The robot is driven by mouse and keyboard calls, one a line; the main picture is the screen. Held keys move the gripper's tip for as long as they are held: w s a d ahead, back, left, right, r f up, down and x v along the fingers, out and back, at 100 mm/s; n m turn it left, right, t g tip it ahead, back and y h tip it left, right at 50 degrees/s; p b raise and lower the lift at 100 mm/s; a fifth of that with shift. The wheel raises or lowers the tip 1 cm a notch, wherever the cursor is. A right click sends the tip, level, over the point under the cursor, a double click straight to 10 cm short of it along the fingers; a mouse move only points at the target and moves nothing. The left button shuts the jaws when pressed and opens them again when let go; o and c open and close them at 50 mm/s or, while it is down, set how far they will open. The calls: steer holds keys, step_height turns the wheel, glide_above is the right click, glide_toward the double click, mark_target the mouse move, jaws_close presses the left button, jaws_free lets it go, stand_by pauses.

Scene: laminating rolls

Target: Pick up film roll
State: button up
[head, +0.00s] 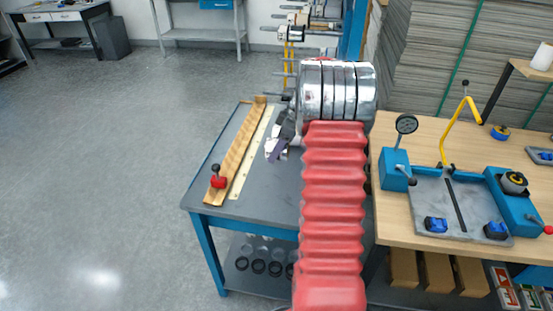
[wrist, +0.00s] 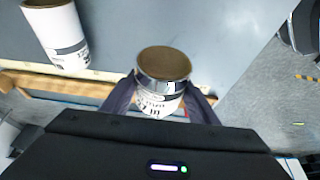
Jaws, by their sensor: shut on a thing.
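In the wrist view, a film roll (wrist: 163,92) with a brown end, a silvery band and a white label with black print sits between the dark fingers of my gripper (wrist: 160,102). The fingers are shut on its two sides. A second, similar roll (wrist: 57,35) stands apart at the upper left. In the head view, my gripper (head: 278,150) is mostly hidden behind my arm, over the grey table. I cannot tell whether the held roll is clear of the table.
The grey table (head: 225,150) with blue legs carries a long wooden rack (head: 237,155) with a red knob (head: 218,181). At right, a wooden bench (head: 400,225) holds a blue press (head: 450,200) with a yellow lever. Open floor lies at left.

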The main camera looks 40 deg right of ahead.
steer(key=shift+r, duration=0.95)
steer(key=shift+a, duration=0.1)
stand_by(0.4)
